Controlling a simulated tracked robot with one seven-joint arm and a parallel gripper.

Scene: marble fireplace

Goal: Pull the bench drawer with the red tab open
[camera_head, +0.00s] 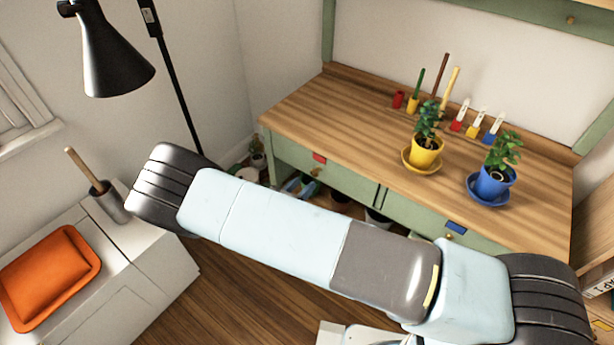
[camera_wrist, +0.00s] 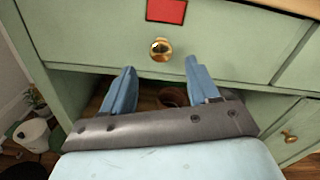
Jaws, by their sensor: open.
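The red tab (camera_head: 319,158) marks the left drawer (camera_head: 345,180) of the green bench in the head view. A brass knob (camera_head: 316,172) sits below the tab. In the wrist view the red tab (camera_wrist: 166,11) is at the top edge, above the round knob (camera_wrist: 160,50) on the pale green drawer front (camera_wrist: 90,40). The drawer looks shut. My gripper (camera_wrist: 159,66) is open and empty, its two blue fingers spread to either side, with the tips just below the knob in the picture. I cannot tell the gap in depth.
Another bench drawer has a blue tab (camera_head: 455,227). Plants in a yellow pot (camera_head: 426,153) and a blue pot (camera_head: 492,182) stand on the wooden bench top (camera_head: 330,110). A black lamp (camera_head: 110,60) and a white cabinet with an orange cushion (camera_head: 50,275) are at left.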

